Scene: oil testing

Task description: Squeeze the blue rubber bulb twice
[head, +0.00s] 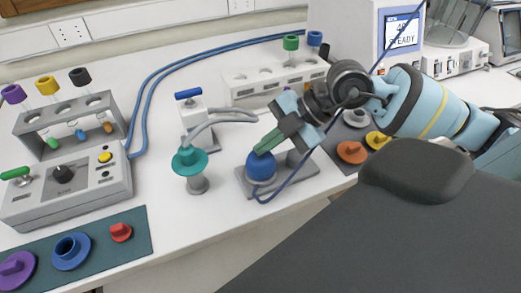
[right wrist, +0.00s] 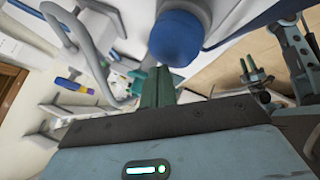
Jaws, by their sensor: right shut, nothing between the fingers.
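The blue rubber bulb (head: 261,169) sits on a grey base plate (head: 244,185) near the middle of the table in the head view. It also shows at the top of the right wrist view (right wrist: 176,38). My right gripper (head: 262,148) reaches in from the right, its green fingers shut and empty. The fingertips are right at the top of the bulb; whether they touch it is unclear. In the right wrist view the shut fingers (right wrist: 157,76) point towards the bulb. A small gripper with green tips (right wrist: 249,68), apparently my left one, shows there; its opening is too small to judge.
A teal-topped grey fitting (head: 190,162) with a grey hose stands left of the bulb. A white tube rack (head: 240,92) is behind it. A grey control box (head: 70,190) and a teal mat (head: 137,245) with coloured caps are at left. A blue cable hangs beside the bulb.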

